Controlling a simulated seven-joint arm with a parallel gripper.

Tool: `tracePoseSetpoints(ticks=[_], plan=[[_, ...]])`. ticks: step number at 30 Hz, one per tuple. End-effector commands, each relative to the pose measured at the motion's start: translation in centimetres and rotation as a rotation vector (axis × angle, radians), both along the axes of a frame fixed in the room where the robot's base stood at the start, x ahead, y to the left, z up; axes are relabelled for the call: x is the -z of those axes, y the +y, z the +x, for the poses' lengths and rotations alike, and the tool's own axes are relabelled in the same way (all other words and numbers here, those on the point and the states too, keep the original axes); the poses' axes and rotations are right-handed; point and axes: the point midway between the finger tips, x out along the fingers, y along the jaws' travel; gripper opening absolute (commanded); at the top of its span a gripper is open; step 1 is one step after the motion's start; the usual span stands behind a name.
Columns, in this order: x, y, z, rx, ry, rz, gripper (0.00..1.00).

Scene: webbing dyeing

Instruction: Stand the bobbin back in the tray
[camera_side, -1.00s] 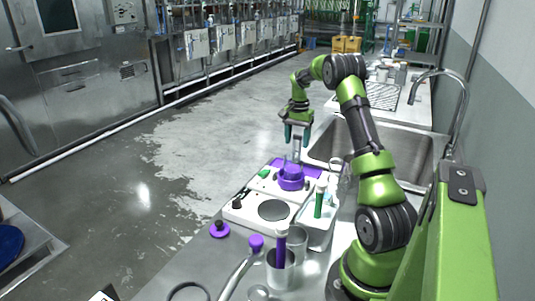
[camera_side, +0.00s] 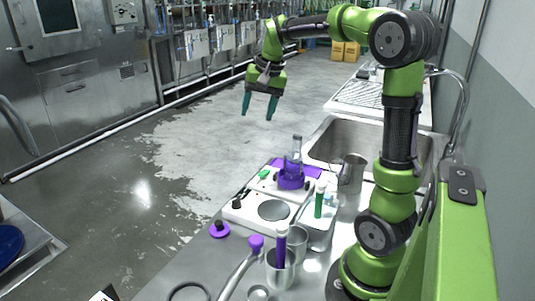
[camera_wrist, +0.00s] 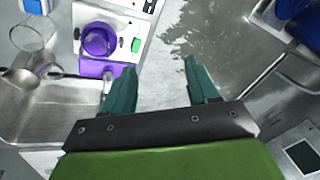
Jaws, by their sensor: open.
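My gripper (camera_side: 259,110) is open and empty, raised high at the upper left, over the floor beyond the bench. It also shows open in the wrist view (camera_wrist: 152,85), with nothing between its teal fingers. No object is clearly recognisable as the bobbin. A small purple round piece with a dark top (camera_side: 219,230) lies at the bench's left edge. A white tray (camera_side: 318,238) at the right of the hotplates holds an upright green-and-white tube-like piece (camera_side: 319,203). I cannot tell whether either piece is the bobbin.
A flask of purple liquid (camera_side: 291,177) stands on the far hotplate; it shows in the wrist view (camera_wrist: 98,38). A nearer hotplate (camera_side: 272,210), metal cup with purple rod (camera_side: 281,268), metal jug (camera_side: 352,170) and sink (camera_side: 335,140) crowd the bench.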

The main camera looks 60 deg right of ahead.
Motion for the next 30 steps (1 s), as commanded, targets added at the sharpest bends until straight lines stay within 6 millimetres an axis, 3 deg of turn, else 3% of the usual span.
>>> tracePoseSetpoints(ticks=[1, 6, 9, 12, 18, 30], plan=[[-0.7, 3.7, -0.9, -0.086, -0.046, -0.014, 0.59], [-0.5, 13.3, -5.1, -0.344, -0.191, -0.058, 0.59], [0.6, 17.3, -8.0, -0.469, -0.266, -0.079, 0.59], [1.8, 19.8, -10.2, -0.558, -0.325, -0.095, 0.59], [3.3, 21.7, -12.3, -0.637, -0.379, -0.111, 0.59], [3.5, 21.7, -12.4, -0.639, -0.379, -0.11, 0.59]])
